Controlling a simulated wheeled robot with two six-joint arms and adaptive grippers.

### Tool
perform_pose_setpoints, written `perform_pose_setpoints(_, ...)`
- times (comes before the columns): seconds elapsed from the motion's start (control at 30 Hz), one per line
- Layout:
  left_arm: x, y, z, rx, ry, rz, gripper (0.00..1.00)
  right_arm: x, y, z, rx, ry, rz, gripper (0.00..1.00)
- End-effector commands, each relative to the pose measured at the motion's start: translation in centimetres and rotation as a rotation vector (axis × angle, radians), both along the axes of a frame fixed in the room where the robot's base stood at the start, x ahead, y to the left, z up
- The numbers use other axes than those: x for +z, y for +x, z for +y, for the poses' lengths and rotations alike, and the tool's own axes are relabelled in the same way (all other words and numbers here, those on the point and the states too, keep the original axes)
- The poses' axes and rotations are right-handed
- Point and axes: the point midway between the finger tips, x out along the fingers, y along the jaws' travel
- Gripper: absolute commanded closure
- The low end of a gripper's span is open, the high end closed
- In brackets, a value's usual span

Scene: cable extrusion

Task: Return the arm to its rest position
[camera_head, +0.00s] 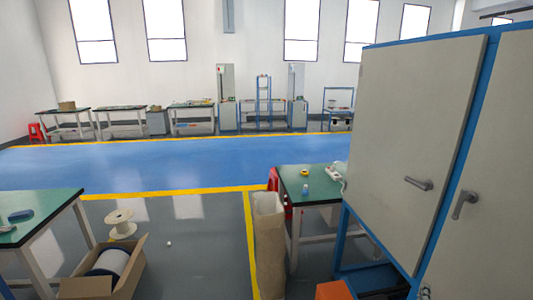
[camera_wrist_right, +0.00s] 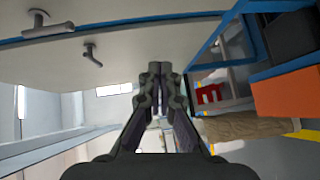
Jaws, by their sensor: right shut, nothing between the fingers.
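My right gripper (camera_wrist_right: 160,72) shows in the right wrist view, with its two dark fingers together and nothing between them. It is beside the grey cabinet doors (camera_wrist_right: 130,55), which fill the upper part of that view. I cannot tell whether it touches them. In the head view the right arm is not clearly visible; only a small bit shows at the bottom edge by the cabinet. My left gripper is in neither view.
A tall cabinet (camera_head: 415,130) with blue frame and door handles (camera_head: 419,184) stands close at right. An orange box (camera_head: 333,290), a tan bag (camera_head: 268,240) and a green-topped table (camera_head: 312,185) are near it. An open carton (camera_head: 105,275) is lower left. The blue floor (camera_head: 180,168) is clear.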

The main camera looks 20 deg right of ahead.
Motion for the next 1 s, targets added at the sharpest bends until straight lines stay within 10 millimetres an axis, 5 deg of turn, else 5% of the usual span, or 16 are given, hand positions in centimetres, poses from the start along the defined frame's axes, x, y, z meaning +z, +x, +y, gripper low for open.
perform_pose_setpoints(0.23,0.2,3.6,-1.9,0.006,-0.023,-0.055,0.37,-5.5,-4.2,5.5,-0.14,0.295,0.065,1.0)
perform_pose_setpoints(0.5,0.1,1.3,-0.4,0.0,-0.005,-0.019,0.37,-9.7,-7.8,16.0,-0.24,0.71,0.165,1.0)
perform_pose_setpoints(0.7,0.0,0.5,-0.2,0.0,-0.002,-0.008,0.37,-9.9,-8.8,24.1,-0.24,1.0,0.226,1.0)
perform_pose_setpoints(0.93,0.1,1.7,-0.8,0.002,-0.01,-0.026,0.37,-7.7,-9.0,31.9,-0.182,1.276,0.263,1.0)
perform_pose_setpoints(1.0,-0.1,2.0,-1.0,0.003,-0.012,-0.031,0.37,-10.4,-8.6,31.4,-0.194,1.266,0.279,1.0)
